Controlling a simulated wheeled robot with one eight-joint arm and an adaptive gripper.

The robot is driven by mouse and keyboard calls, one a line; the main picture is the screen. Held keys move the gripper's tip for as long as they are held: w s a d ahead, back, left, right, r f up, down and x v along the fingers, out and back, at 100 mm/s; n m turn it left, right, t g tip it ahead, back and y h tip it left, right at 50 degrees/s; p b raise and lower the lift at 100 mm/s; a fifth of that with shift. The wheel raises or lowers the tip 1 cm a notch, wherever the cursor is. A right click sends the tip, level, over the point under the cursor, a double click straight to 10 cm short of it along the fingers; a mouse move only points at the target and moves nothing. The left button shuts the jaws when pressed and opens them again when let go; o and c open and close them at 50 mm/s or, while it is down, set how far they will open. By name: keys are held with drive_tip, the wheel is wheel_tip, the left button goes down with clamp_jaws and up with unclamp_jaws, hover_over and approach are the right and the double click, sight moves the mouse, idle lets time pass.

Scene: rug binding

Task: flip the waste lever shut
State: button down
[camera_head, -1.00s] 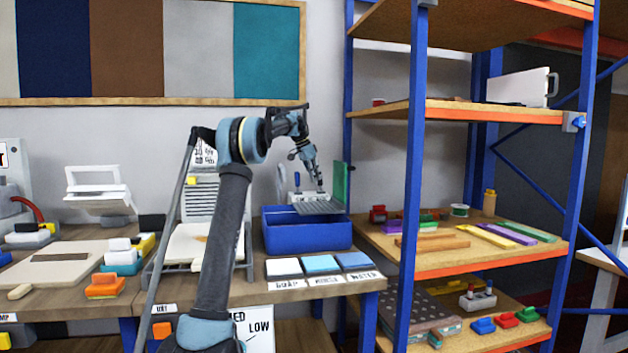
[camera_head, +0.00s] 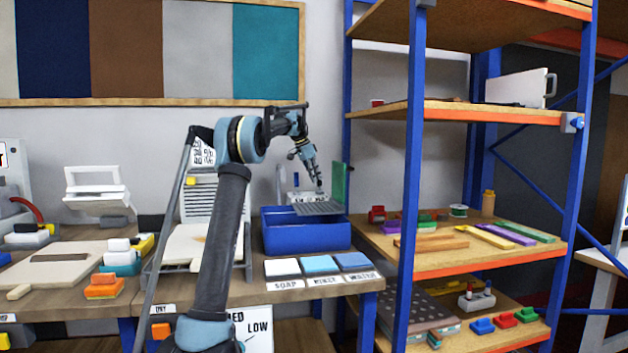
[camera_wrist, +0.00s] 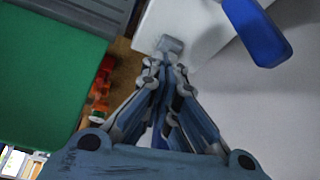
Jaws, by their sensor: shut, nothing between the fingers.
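My gripper (camera_head: 319,187) is shut and empty, pointing down above the back right of the blue basin. In the wrist view its closed fingertips (camera_wrist: 168,62) are beside a small grey block, near the edge of a white surface. A blue lever handle (camera_head: 296,180) stands upright on a white fitting behind the basin. In the wrist view a blue handle (camera_wrist: 258,32) lies to the upper right, apart from the fingertips. No readable label tells me whether this is the waste lever. I cannot tell whether the fingertips touch the grey block.
The blue basin (camera_head: 305,236) has a grey grate (camera_head: 318,208) at its back. A green panel (camera_head: 339,186) stands close to the right of my gripper and also fills the left of the wrist view (camera_wrist: 45,80). A blue-posted shelf (camera_head: 416,150) stands farther right.

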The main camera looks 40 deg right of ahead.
drive_tip(key=shift+s+a+r, duration=0.25)
drive_tip(key=shift+s+a, duration=0.05)
drive_tip(key=shift+s, duration=0.35)
drive_tip(key=shift+s+a+r, duration=0.2)
drive_tip(key=shift+s+a, duration=0.05)
drive_tip(key=shift+s, duration=0.35)
drive_tip(key=w+v, duration=0.1)
drive_tip(key=v, duration=0.9)
drive_tip(key=shift+d, duration=0.2)
drive_tip(key=shift+s, duration=0.1)
